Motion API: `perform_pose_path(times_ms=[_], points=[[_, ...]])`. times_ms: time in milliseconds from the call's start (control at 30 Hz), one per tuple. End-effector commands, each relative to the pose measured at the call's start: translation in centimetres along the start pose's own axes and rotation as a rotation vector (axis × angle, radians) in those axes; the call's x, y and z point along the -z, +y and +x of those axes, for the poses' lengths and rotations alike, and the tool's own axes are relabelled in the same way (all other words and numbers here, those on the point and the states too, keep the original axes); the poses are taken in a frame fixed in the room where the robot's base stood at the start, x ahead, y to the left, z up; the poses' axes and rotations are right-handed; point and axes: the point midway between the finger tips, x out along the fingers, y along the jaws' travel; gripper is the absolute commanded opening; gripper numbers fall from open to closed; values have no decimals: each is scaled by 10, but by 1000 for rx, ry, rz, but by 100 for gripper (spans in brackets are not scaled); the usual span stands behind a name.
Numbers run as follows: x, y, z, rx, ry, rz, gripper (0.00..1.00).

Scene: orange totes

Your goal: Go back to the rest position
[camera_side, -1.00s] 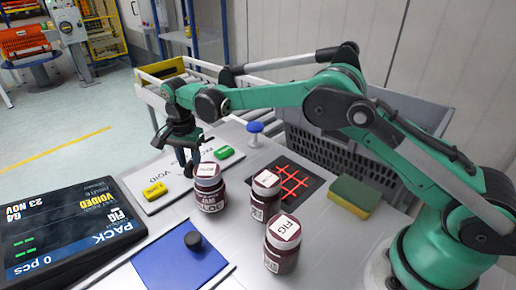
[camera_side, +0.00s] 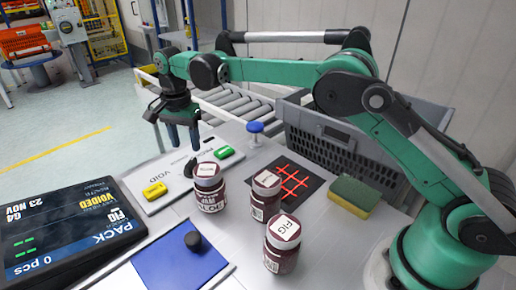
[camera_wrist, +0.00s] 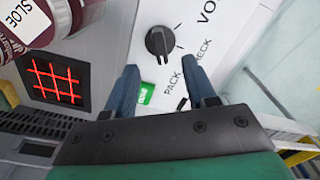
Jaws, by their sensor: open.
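My gripper (camera_side: 184,146) is open and empty, with its fingers pointing down above the white control panel (camera_side: 168,174). It is a little above the black rotary knob (camera_side: 190,168) and apart from it. In the wrist view my two gripper fingers (camera_wrist: 160,72) are spread wide with nothing between them. The knob (camera_wrist: 158,41) shows just beyond the fingertips, and the panel around it reads VOID, PACK and a partly covered CHECK. My arm reaches across the table with its forearm nearly level.
Three dark jars stand near the middle: one (camera_side: 209,196) by the panel, one (camera_side: 265,205) behind, one labelled FIG (camera_side: 282,252) in front. A blue-topped knob (camera_side: 255,127), sponge (camera_side: 354,194), grey crate (camera_side: 345,150) and display (camera_side: 62,238) surround them. Above the table is free room.

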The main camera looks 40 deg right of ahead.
Motion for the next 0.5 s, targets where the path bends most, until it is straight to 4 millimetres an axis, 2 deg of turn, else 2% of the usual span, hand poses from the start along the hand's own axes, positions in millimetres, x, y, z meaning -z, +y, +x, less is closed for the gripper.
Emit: perform_pose_path(times_ms=[133, 233, 367, 500], points=[[0, 1, -1, 3, 1, -5, 50], [2, 5, -11, 20, 7, -36, 50], [7, 20, -37, 76, 33, -138, 50], [10, 49, -68, 152, 86, -294, 50]])
